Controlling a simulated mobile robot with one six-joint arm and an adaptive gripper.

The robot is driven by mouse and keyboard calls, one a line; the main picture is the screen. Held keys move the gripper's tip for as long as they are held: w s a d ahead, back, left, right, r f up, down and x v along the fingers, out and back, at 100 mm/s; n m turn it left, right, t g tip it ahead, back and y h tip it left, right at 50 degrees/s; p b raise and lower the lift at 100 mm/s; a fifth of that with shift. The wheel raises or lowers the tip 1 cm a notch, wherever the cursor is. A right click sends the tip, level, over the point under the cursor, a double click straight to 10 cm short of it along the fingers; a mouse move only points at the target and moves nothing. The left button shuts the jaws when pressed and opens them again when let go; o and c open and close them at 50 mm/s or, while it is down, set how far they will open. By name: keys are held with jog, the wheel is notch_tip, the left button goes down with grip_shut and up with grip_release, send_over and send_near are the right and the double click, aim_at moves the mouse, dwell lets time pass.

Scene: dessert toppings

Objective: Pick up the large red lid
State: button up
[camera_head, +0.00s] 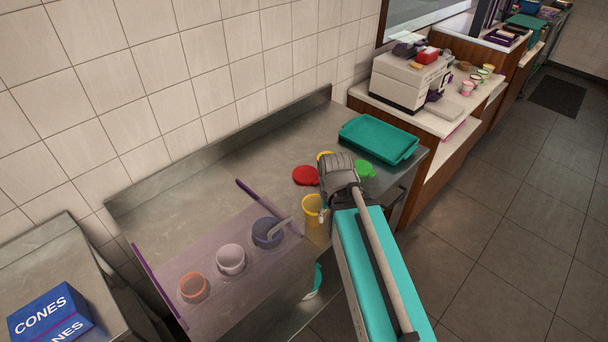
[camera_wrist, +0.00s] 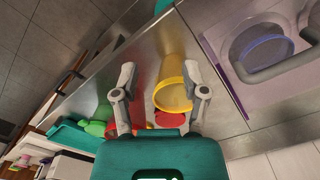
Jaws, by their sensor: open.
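The large red lid (camera_head: 305,175) lies flat on the steel counter in the head view, just left of my arm's wrist. In the wrist view, red (camera_wrist: 168,119) shows low between my fingers, partly hidden by the gripper body. My gripper (camera_wrist: 158,75) is open and empty, its two fingers spread. It is over the counter near the yellow cup (camera_head: 312,208), apart from the lid. In the wrist view the yellow cup (camera_wrist: 174,84) appears between the fingers, close to the right one.
A green lid (camera_head: 365,169) and a partly hidden yellow lid (camera_head: 325,156) lie near the red lid. A teal tray (camera_head: 379,139) is behind them. A clear purple-edged panel (camera_head: 215,262) with several containers stands to the left. The counter's back left is clear.

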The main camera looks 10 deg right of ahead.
jog(key=o, duration=0.4)
jog(key=shift+w+d, duration=0.1)
jog(key=shift+c, duration=0.2)
jog(key=w+d+m, duration=0.1)
jog(key=w+m, duration=2.6)
jog(key=m, duration=0.2)
jog(key=shift+w+d+r+p, duration=0.15)
jog(key=shift+w+r+p, duration=0.2)
jog(key=shift+r+p, duration=0.1)
jog(key=shift+f, duration=0.1)
jog(key=b, duration=0.9)
send_over(316, 181)
notch_tip(316, 181, down, 8)
jog(key=shift+w+f, duration=0.1)
jog(key=shift+f, duration=0.15)
jog(key=shift+f, duration=0.1)
